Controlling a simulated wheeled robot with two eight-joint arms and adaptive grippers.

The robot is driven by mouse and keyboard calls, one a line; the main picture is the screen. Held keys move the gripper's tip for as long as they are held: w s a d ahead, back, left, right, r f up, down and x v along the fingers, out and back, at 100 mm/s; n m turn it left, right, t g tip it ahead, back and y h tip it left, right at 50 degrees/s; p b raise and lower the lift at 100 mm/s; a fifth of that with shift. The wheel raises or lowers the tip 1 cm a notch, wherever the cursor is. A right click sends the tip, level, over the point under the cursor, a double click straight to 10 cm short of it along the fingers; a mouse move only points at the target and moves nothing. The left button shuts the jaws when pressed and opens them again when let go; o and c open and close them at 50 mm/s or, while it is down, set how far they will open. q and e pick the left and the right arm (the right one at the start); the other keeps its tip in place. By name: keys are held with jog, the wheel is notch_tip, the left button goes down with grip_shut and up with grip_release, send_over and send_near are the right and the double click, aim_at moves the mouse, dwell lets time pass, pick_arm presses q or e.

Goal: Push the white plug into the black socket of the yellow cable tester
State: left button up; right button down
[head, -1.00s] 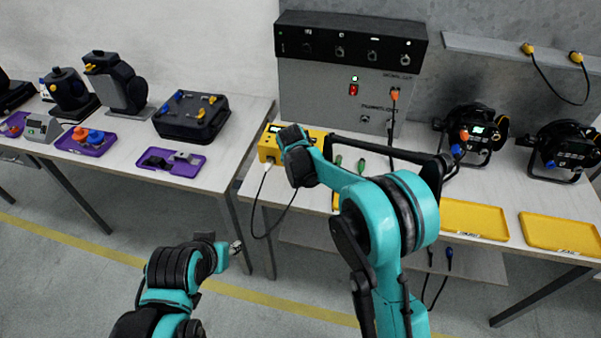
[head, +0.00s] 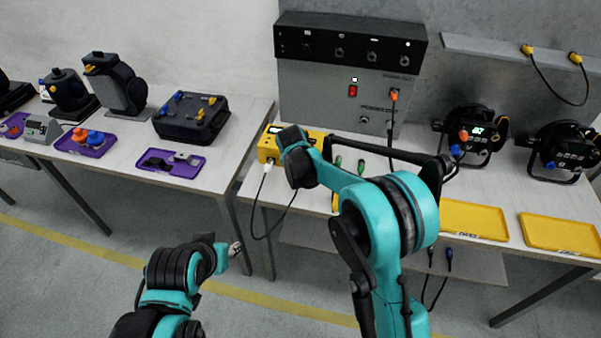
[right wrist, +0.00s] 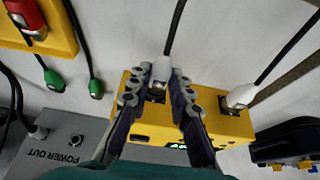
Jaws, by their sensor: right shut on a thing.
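The yellow cable tester (head: 268,149) stands at the left end of the right-hand table; in the right wrist view its yellow case (right wrist: 205,127) fills the middle. My right gripper (right wrist: 160,82) is shut on a white plug (right wrist: 161,69) with a dark cable. The plug's end is at the black socket (right wrist: 155,97) between the fingers; I cannot tell how deep it sits. A second white plug (right wrist: 241,95) is at another opening to the right. In the head view my arm hides the right gripper. My left gripper (head: 236,248) is over the floor, its jaws too small to judge.
Green-ended leads (right wrist: 96,88) and a yellow tray with a red item (right wrist: 62,38) lie near the tester. A grey power box (head: 340,95) stands behind. Black lamps (head: 470,135) and yellow trays (head: 474,220) are to the right. A purple tray (head: 171,163) is on the left table.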

jog(key=shift+w+d, duration=0.15)
jog(key=shift+w, duration=0.55)
dwell(0.4)
jog(key=c, duration=1.3)
grip_release()
jog(key=shift+r, duration=0.1)
jog(key=v, duration=1.2)
jog(key=s+d+r, duration=0.3)
jog(key=s+d, duration=0.3)
jog(key=s+d+f+n+t, duration=0.1)
jog(key=s+d, duration=0.3)
jog(key=s, duration=0.4)
jog(key=s+d+f, duration=0.1)
jog(key=s+d, duration=0.3)
jog(key=s, duration=0.4)
jog(key=s+d+f+n+t+y, duration=0.1)
jog(key=s+d, duration=0.3)
jog(key=s, duration=0.4)
jog(key=shift+d+n+t, duration=0.3)
jog(key=shift+d, duration=0.05)
